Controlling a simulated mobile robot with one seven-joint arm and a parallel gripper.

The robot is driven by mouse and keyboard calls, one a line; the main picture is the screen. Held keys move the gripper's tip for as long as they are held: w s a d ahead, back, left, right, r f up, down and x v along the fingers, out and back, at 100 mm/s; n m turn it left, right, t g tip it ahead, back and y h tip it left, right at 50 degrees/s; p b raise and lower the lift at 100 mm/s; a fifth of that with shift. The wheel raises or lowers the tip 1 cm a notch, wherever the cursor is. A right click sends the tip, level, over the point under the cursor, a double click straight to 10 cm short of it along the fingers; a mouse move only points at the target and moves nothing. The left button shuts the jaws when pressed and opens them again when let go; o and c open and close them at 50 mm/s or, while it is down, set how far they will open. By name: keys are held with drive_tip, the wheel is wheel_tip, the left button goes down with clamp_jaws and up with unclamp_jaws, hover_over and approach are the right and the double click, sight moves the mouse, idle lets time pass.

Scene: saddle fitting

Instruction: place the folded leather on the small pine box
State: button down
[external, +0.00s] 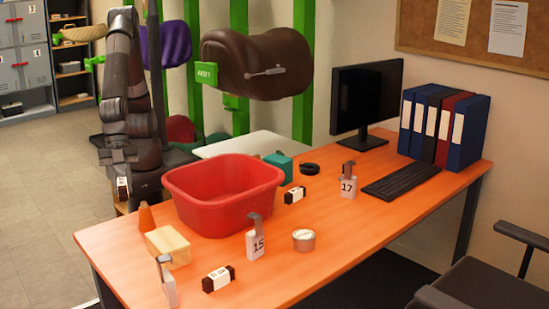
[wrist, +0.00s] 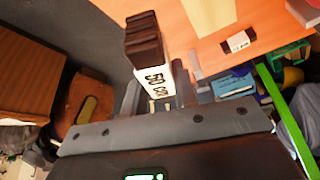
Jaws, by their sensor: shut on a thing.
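A dark brown folded leather with a white paper band (wrist: 150,52) is held in my gripper (wrist: 160,98). The band's print looks like "50 cm" in the wrist view. In the external view the held leather (external: 123,188) hangs at the end of my arm, beyond the table's left end and left of the red tub. My gripper (external: 122,177) is shut on it; its fingers are hard to make out there. The small pine box (external: 168,246), pale and block-like, stands on the table's left part, apart from the held leather. A pale wooden surface at the wrist view's top (wrist: 210,14) looks like it.
The red tub (external: 222,202) and an orange cone (external: 146,218) stand by the box. Numbered tag 15 (external: 255,243) and a round tin (external: 303,240) stand nearby.

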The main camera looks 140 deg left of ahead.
wheel_tip(320, 180, down, 2)
drive_tip(key=shift+f, duration=0.1)
hover_over(167, 242)
drive_tip(key=s, duration=0.1)
drive_tip(key=f, duration=0.7)
drive_tip(key=shift+s+a, duration=0.15)
drive_tip(key=shift+a, duration=0.15)
drive_tip(key=shift+f, duration=2)
drive_tip(key=shift+f, duration=0.15)
drive_tip(key=c, duration=1.1)
unclamp_jaws()
drive_tip(key=shift+c, duration=0.2)
